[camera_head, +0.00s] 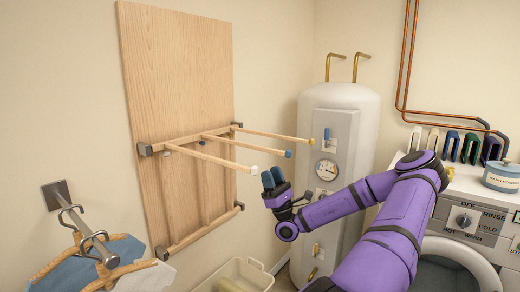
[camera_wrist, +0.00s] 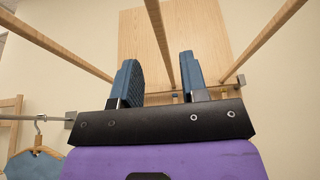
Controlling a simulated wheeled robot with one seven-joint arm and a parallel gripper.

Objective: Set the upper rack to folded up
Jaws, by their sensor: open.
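The upper rack (camera_head: 219,160) is a wooden frame hinged on a tall wooden board (camera_head: 178,75). Its three arms stick out from the board, roughly level, with white, blue and yellow tips. It also shows in the wrist view (camera_wrist: 160,45), its arms running back toward the board. A lower rack (camera_head: 205,229) lies up against the board. My gripper (camera_head: 272,177) is open and empty, its blue fingers pointing up by the white and blue tips. In the wrist view, the middle arm appears between my fingers (camera_wrist: 158,60); contact cannot be told.
A white water tank (camera_head: 345,115) stands behind my arm. A washing machine (camera_head: 462,222) is at right, with a tin (camera_head: 502,178) on top. A wall rail (camera_head: 95,245) with hangers and clothes juts out at lower left. A basket (camera_head: 258,275) sits below the board.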

